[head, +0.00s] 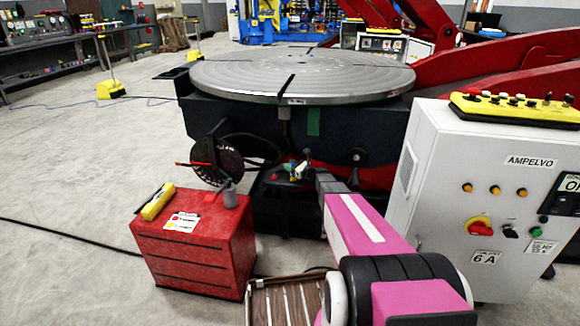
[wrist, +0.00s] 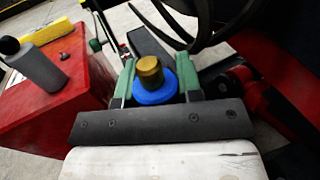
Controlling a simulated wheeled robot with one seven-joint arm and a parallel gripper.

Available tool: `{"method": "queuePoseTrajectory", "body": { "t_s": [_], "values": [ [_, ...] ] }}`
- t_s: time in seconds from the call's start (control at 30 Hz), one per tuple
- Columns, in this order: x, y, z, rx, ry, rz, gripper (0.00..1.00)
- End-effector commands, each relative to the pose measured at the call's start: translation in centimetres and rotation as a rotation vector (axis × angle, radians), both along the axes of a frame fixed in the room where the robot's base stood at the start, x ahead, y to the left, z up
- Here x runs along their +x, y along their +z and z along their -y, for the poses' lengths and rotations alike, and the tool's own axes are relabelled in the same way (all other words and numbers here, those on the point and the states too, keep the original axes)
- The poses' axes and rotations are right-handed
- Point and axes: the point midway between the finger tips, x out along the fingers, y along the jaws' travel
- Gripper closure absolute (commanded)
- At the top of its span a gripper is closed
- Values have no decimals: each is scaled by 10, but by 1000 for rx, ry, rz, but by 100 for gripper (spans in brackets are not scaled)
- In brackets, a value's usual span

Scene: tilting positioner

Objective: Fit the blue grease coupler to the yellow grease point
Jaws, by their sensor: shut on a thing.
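The blue grease coupler (wrist: 155,88) shows in the wrist view as a blue ring with a brass, knurled top. My gripper (wrist: 156,75) is shut on it, with one green finger on each side. In the head view my gripper (head: 301,171) is small, in front of the positioner's dark base and right of the hose reel. I cannot make out the coupler clearly there. I cannot pick out the yellow grease point with certainty in either view.
A red cabinet (head: 190,250) stands at left, bearing a yellow object (head: 157,201) and a grey cylinder (head: 230,195). A black hose reel (head: 216,160) is close to my gripper. The round turntable (head: 300,75) overhangs behind. A white control cabinet (head: 485,210) stands at right.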

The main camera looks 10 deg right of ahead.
Motion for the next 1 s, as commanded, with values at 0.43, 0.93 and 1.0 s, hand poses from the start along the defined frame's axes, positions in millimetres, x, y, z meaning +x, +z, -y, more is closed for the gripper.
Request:
{"method": "queuePoseTrajectory", "body": {
  "t_s": [0.43,0.93,1.0],
  "values": [
    [0,-10,0,1,0,-1,94],
    [0,-19,0,0,0,0,94],
    [0,-19,0,0,0,0,94]
  ]
}}
